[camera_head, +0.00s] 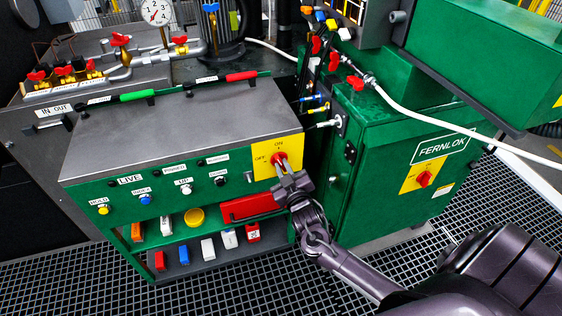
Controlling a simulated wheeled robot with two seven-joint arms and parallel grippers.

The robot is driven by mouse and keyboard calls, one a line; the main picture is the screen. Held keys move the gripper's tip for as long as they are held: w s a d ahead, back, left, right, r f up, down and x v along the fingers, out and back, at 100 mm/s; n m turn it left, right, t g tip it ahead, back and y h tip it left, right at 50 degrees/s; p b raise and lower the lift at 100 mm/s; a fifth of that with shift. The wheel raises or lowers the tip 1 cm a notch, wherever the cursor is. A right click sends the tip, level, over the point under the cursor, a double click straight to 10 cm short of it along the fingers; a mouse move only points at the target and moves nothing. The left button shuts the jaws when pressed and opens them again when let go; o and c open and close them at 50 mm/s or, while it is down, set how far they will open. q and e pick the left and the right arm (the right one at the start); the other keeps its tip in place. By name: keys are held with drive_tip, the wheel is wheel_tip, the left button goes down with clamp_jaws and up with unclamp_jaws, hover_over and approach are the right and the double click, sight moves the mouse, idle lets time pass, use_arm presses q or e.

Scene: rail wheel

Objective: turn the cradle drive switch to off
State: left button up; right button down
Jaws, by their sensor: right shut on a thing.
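A red rotary switch (279,158) sits on a yellow plate (263,170) at the right end of the console's green front. The plate reads ON above the switch and OFF to its left. My left gripper is not in view.
The green FERNLOK cabinet (390,200) stands to the right, with a second red rotary switch (424,178) on a yellow plate. Small push buttons line the console front. Grating floor (260,280) lies clear in front.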

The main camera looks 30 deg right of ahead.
drive_tip(key=shift+r+n+p, duration=0.15)
drive_tip(key=shift+n+p, duration=0.4)
drive_tip(key=shift+n, duration=1.05)
drive_tip(key=shift+n+p, duration=0.3)
drive_tip(key=shift+n, duration=0.4)
drive_tip(key=shift+n+p, duration=0.6)
drive_tip(key=shift+n, duration=0.4)
drive_tip(key=shift+n+p, duration=0.35)
drive_tip(key=shift+n, duration=0.85)
